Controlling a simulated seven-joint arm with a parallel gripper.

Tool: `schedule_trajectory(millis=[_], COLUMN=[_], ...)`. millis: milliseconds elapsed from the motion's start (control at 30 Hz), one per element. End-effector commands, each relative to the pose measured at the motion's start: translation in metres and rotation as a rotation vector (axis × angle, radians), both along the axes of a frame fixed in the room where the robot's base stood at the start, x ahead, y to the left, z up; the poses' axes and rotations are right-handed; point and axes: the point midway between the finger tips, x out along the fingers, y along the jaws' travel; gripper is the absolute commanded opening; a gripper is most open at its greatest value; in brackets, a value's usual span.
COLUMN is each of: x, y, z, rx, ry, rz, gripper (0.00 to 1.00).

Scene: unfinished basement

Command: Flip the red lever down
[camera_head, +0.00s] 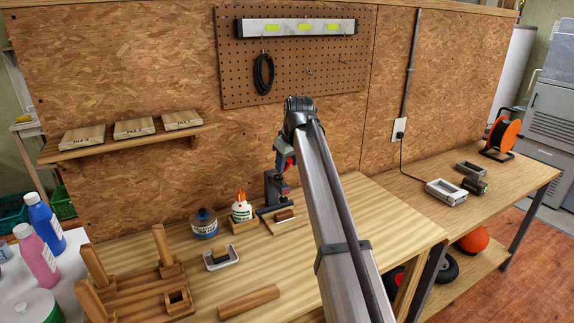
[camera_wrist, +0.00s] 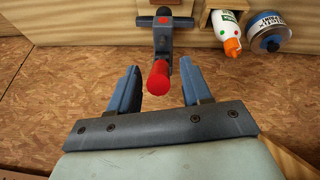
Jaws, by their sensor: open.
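The red lever (camera_wrist: 159,76) shows in the wrist view as a round red handle on a dark grey fixture (camera_wrist: 163,40), its end pointing toward the camera. In the head view the lever (camera_head: 290,163) is a small red patch above the fixture (camera_head: 271,188), which stands on the workbench near the back wall. It appears raised. My gripper (camera_wrist: 160,68) is open, with one blue finger on each side of the handle and visible gaps between. In the head view my gripper (camera_head: 281,151) is at the lever, partly hidden by my arm.
Left of the fixture on the workbench (camera_head: 400,245) stand a glue bottle (camera_head: 242,209) and a round blue tin (camera_head: 203,223). A wooden block (camera_head: 249,301) and a pegged wooden frame lie nearer. The chipboard wall (camera_head: 150,85) rises close behind.

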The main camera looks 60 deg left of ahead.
Motion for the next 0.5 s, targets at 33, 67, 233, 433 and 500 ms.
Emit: schedule_trajectory(millis=[33,67,233,433,500], x=[0.0002,0.0003,0.0006,0.0007,0.0007], y=[0.0018,0.0024,0.0048,0.0052,0.0051], z=[-0.0038,-0.0056,-0.0114,-0.0120,-0.0119], rx=[-0.001,0.000,0.000,0.000,0.000], ry=[0.000,0.000,0.000,0.000,0.000], rz=[0.000,0.000,0.000,0.000,0.000], gripper=[0.48,0.48,0.48,0.48,0.48])
